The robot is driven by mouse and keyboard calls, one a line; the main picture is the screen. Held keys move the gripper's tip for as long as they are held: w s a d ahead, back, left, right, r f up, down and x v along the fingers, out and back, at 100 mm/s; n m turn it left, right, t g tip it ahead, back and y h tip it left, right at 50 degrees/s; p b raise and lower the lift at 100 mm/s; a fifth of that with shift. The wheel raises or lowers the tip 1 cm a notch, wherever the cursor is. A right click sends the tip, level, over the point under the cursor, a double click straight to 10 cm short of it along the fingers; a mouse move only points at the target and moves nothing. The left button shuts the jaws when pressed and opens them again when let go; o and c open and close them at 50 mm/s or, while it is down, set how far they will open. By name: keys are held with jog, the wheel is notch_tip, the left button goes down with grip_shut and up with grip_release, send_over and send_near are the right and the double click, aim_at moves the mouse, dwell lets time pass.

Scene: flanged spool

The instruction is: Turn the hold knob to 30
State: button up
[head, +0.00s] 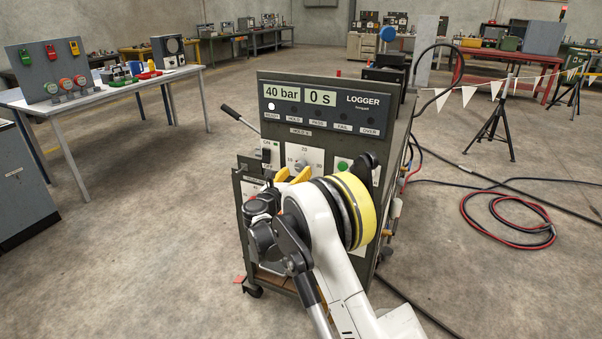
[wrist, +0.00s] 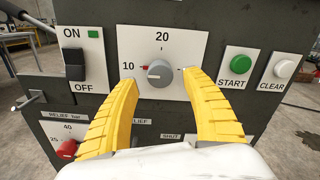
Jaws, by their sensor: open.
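The hold knob (wrist: 160,73) is a round grey knob on a white plate (wrist: 190,42) on the front panel. In the wrist view, 10 is printed to its left and 20 above; the right-hand label is hidden behind a finger. A small mark shows at the knob's left side, towards 10, but is too small to read surely. My gripper (wrist: 158,80) is open, its yellow fingers to the left and right of the knob with gaps visible.
The logger display (head: 300,95) reads 40 bar and 0 s, with a white lamp lit. An ON/OFF switch (wrist: 75,62) is left of the plate. The green START button (wrist: 238,63) and the white CLEAR button (wrist: 284,68) are right. A red relief knob (wrist: 67,149) is below left.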

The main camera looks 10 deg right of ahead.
aim_at(300, 169)
jog(key=shift+b+x, duration=0.45)
jog(key=shift+x, duration=1.4)
jog(key=c, duration=1.2)
